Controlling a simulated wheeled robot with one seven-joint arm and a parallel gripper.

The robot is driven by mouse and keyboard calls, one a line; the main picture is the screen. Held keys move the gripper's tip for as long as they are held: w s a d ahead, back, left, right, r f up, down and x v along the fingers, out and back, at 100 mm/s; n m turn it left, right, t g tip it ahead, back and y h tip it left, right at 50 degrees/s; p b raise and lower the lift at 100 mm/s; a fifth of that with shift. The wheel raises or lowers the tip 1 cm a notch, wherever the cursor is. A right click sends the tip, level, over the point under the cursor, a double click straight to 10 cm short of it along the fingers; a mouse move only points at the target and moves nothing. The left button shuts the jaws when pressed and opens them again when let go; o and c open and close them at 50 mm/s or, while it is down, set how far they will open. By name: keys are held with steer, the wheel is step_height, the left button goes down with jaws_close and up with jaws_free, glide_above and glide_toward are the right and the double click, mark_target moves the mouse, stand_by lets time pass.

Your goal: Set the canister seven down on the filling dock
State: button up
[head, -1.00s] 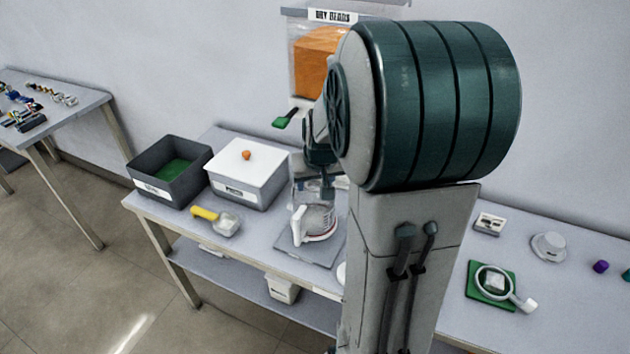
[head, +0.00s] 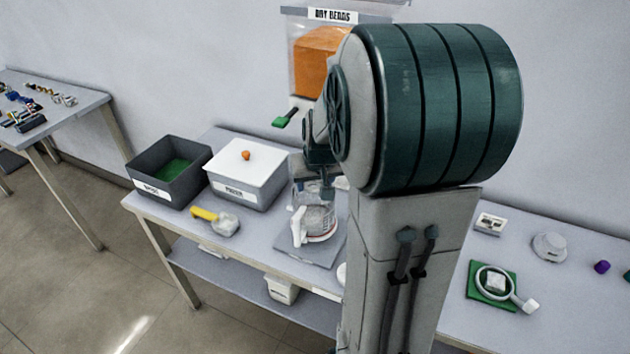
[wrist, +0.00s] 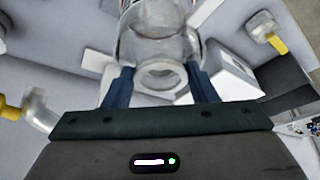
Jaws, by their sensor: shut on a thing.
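A clear canister (head: 317,222) with a white handle and red markings, which I take to be canister seven, is upright at a flat grey plate (head: 322,257) on the bench. The plate may be the filling dock; no label on it is readable. My gripper (head: 322,190) is above the canister, partly hidden by my own arm. I cannot tell whether the canister's base touches the plate.
A dispenser (head: 318,62) labelled DRY BEANS, with a green lever (head: 285,119), hangs on the wall behind. A dark bin (head: 150,190), a white lidded box (head: 246,170) and a yellow-handled scoop (head: 216,221) are to the left. My arm hides the middle of the bench.

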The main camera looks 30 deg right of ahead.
steer(key=shift+f+b, duration=1.2)
steer(key=shift+f, duration=0.1)
steer(key=o, duration=1.5)
steer(key=shift+c, duration=0.2)
steer(key=v, duration=1.3)
steer(key=shift+r, duration=0.4)
steer(key=s+a+f+n, duration=0.1)
steer(key=s+a+f, duration=0.2)
steer(key=s+a, duration=0.3)
steer(key=s+a+f+n+g+y, duration=0.1)
steer(key=s+a+f, duration=0.3)
steer(key=s+a, duration=0.2)
steer(key=shift+s+a+f+n+g, duration=0.2)
steer(key=shift+s+n+g, duration=0.1)
steer(key=shift+s, duration=0.05)
